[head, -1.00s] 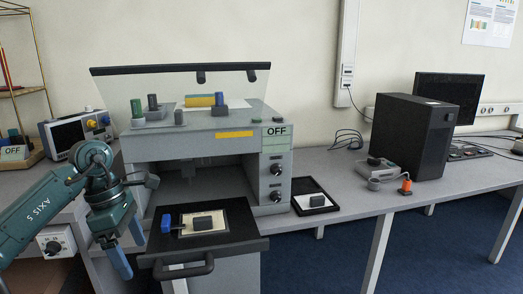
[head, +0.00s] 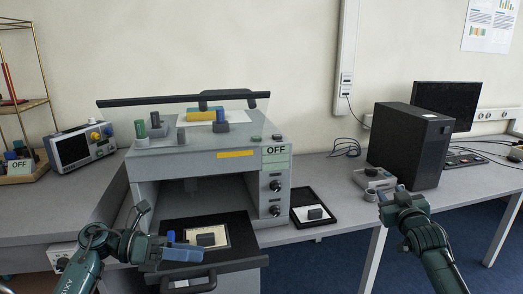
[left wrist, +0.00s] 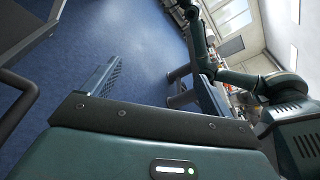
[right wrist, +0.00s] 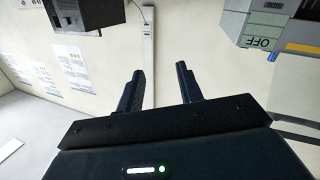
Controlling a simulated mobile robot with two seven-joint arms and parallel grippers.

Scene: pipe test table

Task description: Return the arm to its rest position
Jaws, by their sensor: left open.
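My left arm (head: 85,268) comes in low at the left in the head view. My left gripper (head: 188,252) is over or just in front of the front-left part of the black tray (head: 238,256), pointing right. Its fingers stand wide apart with nothing between them in the left wrist view (left wrist: 157,85). My right arm (head: 440,262) comes up from the lower right. My right gripper (head: 390,192) is raised in front of the side table, with its fingers apart and empty in the right wrist view (right wrist: 160,85).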

